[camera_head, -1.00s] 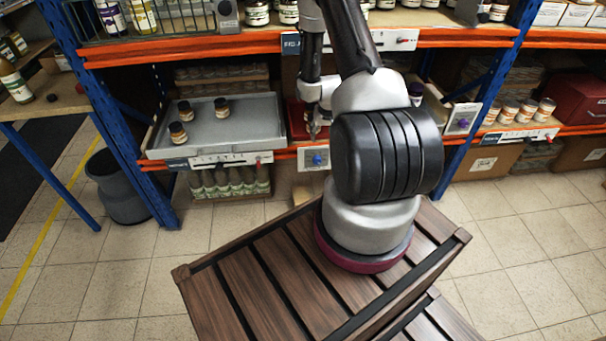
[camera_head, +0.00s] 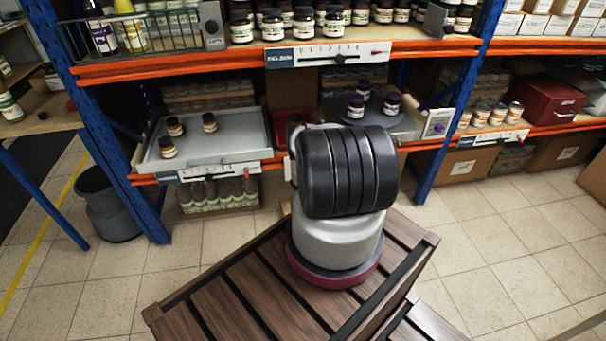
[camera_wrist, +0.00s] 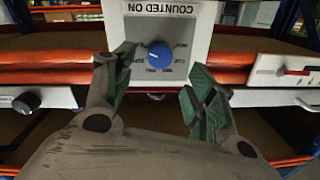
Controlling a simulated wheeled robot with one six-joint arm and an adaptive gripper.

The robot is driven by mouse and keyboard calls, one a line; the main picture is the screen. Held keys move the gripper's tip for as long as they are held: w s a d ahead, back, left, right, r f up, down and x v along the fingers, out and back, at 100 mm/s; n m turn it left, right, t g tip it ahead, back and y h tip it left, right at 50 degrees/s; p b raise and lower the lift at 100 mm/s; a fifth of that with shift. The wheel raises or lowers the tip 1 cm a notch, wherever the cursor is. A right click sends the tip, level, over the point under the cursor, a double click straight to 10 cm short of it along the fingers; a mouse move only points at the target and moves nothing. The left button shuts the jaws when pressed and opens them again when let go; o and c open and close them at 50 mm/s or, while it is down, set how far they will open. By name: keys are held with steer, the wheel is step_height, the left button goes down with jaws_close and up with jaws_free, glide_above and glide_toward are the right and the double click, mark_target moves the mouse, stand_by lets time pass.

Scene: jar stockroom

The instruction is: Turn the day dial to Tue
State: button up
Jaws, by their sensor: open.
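The day dial (camera_wrist: 160,53) is a round blue knob on a white panel (camera_wrist: 190,20) headed "COUNTED ON", which appears upside down in the wrist view. Small day labels ring the knob; they and the knob's setting are too small to read surely. My gripper (camera_wrist: 160,74) is open and empty, with one finger to each side and slightly below the knob in the picture. Contact with the knob cannot be told. In the head view my own arm hides the dial and gripper.
Orange shelf edges (camera_wrist: 240,76) run beside the panel. A slider panel (camera_wrist: 285,68) with a red handle is at right, and a black knob (camera_wrist: 26,102) at left. In the head view, a grey tray (camera_head: 205,144) with jars and a purple dial (camera_head: 440,127) flank my arm.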

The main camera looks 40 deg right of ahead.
steer(key=x, duration=0.7)
steer(key=shift+w, duration=0.1)
steer(key=c, duration=1)
steer(key=shift+c, duration=0.2)
